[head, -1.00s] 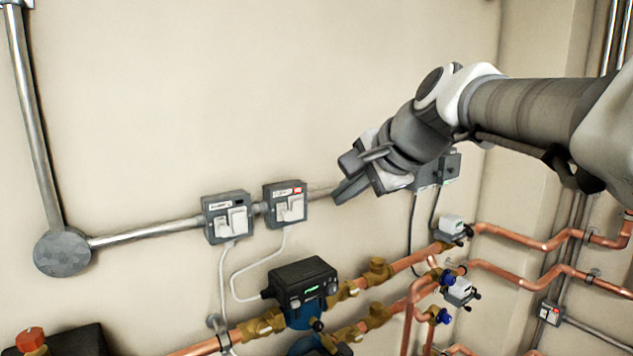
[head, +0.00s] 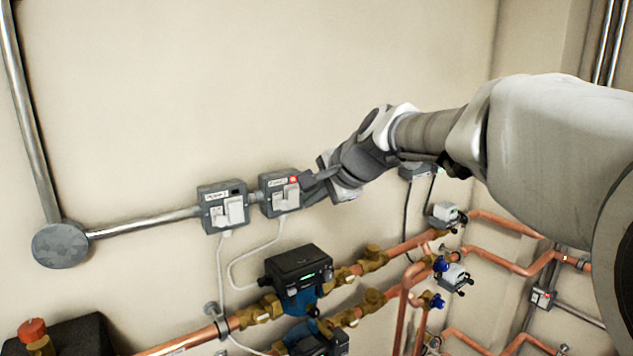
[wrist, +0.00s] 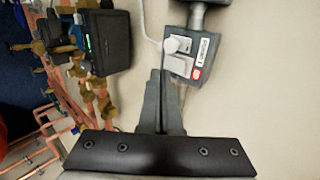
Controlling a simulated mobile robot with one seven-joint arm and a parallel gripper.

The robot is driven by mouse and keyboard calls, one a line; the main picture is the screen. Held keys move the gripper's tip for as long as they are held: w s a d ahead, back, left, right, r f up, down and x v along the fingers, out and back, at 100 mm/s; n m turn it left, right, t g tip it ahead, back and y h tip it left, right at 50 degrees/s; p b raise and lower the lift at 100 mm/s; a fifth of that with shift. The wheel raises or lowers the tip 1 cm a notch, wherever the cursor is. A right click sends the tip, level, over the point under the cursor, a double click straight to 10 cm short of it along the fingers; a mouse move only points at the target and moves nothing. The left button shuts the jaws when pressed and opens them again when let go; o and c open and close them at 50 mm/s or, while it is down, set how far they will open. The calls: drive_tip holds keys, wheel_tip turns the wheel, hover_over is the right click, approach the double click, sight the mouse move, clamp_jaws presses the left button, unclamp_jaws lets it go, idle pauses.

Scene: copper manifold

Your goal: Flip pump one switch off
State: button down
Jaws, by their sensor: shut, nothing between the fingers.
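Two grey switch boxes sit side by side on the wall conduit in the head view. The left box (head: 223,207) has a dark indicator; the right box (head: 279,193) has a red one. In the wrist view, the shut fingers (wrist: 162,80) point beside a box with a white switch (wrist: 179,64) and a red indicator (wrist: 197,73).
A black and blue pump (head: 300,272) and copper pipes (head: 395,255) with brass fittings lie below the boxes. White cables (head: 240,262) hang from the boxes. Another grey box (head: 418,170) is behind my wrist. The wall above is bare.

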sight(289, 191)
drive_tip(key=shift+w+a+r+p, duration=0.1)
drive_tip(key=shift+w+a+p, duration=0.4)
drive_tip(key=shift+w, duration=0.4)
drive_tip(key=shift+w+a+r+p, duration=0.1)
drive_tip(key=shift+w+a+p, duration=0.2)
drive_tip(key=shift+w+a, duration=0.5)
drive_tip(key=shift+d, duration=0.1)
drive_tip(key=shift+w+a+r+p, duration=0.3)
drive_tip(key=shift+w+r+p, duration=0.05)
drive_tip(key=shift+w+p, duration=0.1)
drive_tip(key=shift+w+a+f, duration=0.1)
drive_tip(key=shift+w, duration=0.1)
drive_tip(key=shift+r+p, duration=0.65)
drive_tip(key=shift+r, duration=0.2)
